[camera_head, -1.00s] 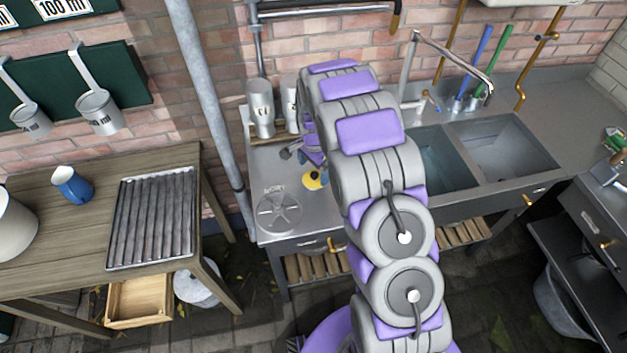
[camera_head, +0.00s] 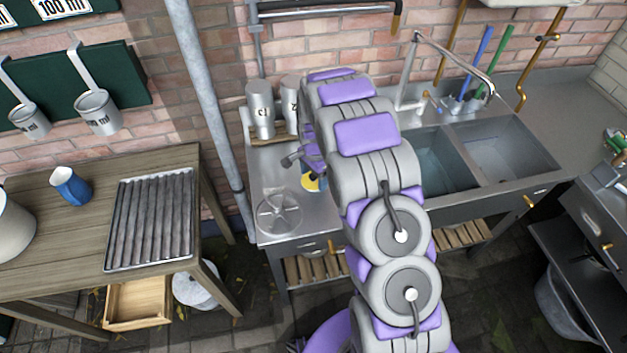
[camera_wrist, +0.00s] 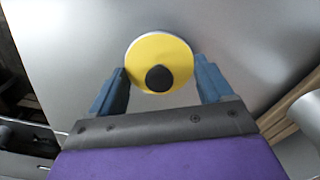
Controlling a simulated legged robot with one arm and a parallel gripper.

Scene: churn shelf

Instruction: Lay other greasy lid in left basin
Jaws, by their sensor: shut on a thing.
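A round yellow lid (camera_wrist: 160,60) with a black knob and pale rim shows in the wrist view. My gripper (camera_wrist: 163,80) is shut on it, with its two blue fingers at the lid's left and right sides. In the head view the yellow lid (camera_head: 309,183) is partly hidden, over the steel drainboard left of the basins. My arm covers most of the gripper there. The left basin (camera_head: 440,165) of the double sink is right of my arm, which hides its left part. No second lid can be made out.
A spoked round piece (camera_head: 279,214) lies on the drainboard. Metal canisters (camera_head: 260,110) stand at its back. The right basin (camera_head: 508,150) looks empty. A faucet (camera_head: 455,60) arches over the sink. A wooden table (camera_head: 60,225) with a ridged tray is at left, beyond a grey pipe (camera_head: 210,100).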

